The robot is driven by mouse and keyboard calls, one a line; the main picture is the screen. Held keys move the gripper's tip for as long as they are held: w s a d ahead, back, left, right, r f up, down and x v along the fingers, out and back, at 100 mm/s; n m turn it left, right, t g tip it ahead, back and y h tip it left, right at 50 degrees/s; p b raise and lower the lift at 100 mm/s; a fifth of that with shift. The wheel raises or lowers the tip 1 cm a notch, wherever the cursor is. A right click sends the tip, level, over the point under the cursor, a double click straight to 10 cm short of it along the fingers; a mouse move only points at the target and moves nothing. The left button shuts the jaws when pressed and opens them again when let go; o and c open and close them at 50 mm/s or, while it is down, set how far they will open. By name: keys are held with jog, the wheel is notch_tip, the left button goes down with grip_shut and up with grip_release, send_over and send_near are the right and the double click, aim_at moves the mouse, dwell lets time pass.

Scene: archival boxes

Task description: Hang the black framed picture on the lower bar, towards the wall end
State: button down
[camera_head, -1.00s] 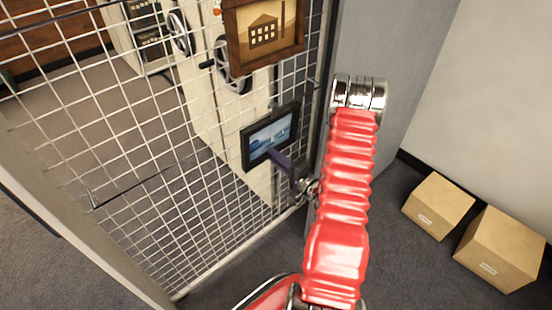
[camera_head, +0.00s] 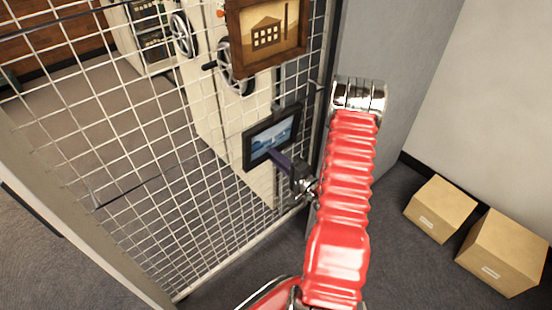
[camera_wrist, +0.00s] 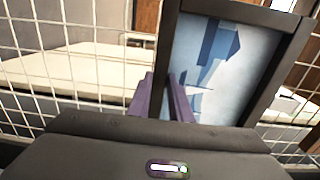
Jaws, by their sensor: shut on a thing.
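The black framed picture (camera_head: 271,138) shows a blue and white scene. It is upright, close in front of the white wire mesh, near the mesh's right end by the grey wall. My gripper (camera_head: 278,158) has purple fingers and is shut on the frame's lower part. In the wrist view the picture (camera_wrist: 222,62) looks tilted and the fingers (camera_wrist: 172,98) meet its lower left edge. The lower bar (camera_head: 140,190) is a thin dark line across the mesh; its wall end is hidden near the picture. I cannot tell whether the frame touches the bar.
A brown wooden framed picture (camera_head: 268,35) with a building hangs above, close to the black one. The grey wall (camera_head: 375,50) stands right of the mesh, close to my red arm. Two cardboard boxes (camera_head: 440,208) (camera_head: 502,252) sit on the floor at right. Cream shelving with handwheels stands behind the mesh.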

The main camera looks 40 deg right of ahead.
dwell(0.4)
jog(key=shift+f, duration=0.5)
jog(key=shift+f, duration=1.05)
dwell(0.8)
jog(key=c, duration=1.6)
grip_release()
jog(key=shift+f, duration=0.1)
jog(key=shift+s, duration=0.1)
jog(key=s, duration=1.1)
jog(key=shift+d, duration=0.1)
dwell(0.7)
